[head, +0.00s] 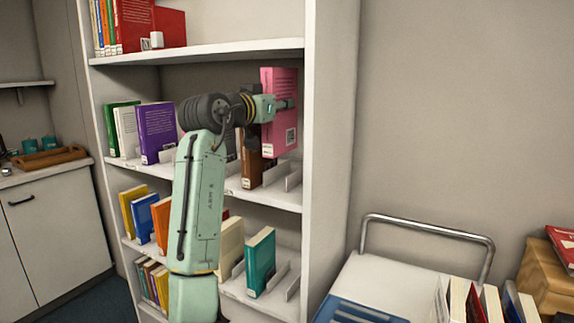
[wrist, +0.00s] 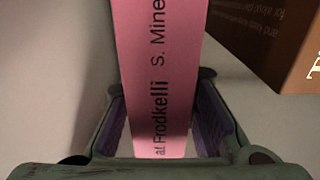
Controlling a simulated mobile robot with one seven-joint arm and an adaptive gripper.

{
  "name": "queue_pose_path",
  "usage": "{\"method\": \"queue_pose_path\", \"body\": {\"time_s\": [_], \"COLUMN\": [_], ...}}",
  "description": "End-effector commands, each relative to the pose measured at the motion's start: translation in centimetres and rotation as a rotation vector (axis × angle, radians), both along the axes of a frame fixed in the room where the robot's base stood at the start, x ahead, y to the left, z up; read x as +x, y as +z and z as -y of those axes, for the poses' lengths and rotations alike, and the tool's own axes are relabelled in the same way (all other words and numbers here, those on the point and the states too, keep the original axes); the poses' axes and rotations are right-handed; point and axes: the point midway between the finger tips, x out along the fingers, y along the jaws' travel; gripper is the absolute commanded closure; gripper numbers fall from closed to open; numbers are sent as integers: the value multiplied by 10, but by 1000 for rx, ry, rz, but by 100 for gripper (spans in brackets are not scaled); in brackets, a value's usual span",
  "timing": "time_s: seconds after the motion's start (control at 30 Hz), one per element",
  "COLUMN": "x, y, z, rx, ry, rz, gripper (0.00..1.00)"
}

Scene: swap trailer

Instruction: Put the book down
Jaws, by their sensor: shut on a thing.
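The pink book (head: 279,105) is upright in my gripper (head: 284,104), in front of the right end of the shelf's second level from the top in the head view. In the wrist view the book's spine (wrist: 160,75) stands between the two fingers of my gripper (wrist: 168,125), which is shut on it. In the head view the pink book is above the shelf board (head: 281,195), near the right side panel. A brown book (head: 250,165) stands just left of it, and it also shows in the wrist view (wrist: 270,40). My arm hides part of the shelf.
White dividers (head: 291,177) stand on the board below the pink book. Purple, white and green books stand left on that level. A teal book (head: 260,262) stands one level lower. A cart (head: 385,275) with books is at the right.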

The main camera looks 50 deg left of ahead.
Motion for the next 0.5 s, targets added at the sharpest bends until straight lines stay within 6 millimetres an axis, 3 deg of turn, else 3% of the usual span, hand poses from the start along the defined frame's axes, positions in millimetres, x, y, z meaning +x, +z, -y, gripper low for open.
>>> {"method": "queue_pose_path", "body": {"time_s": [0.1, 0.5], "x": [-1, -1], "y": [-23, -72], "z": [-1, -1], "rx": [-1, -2], "ry": [1, 1], "rz": [0, 2], "gripper": [100, 100]}}
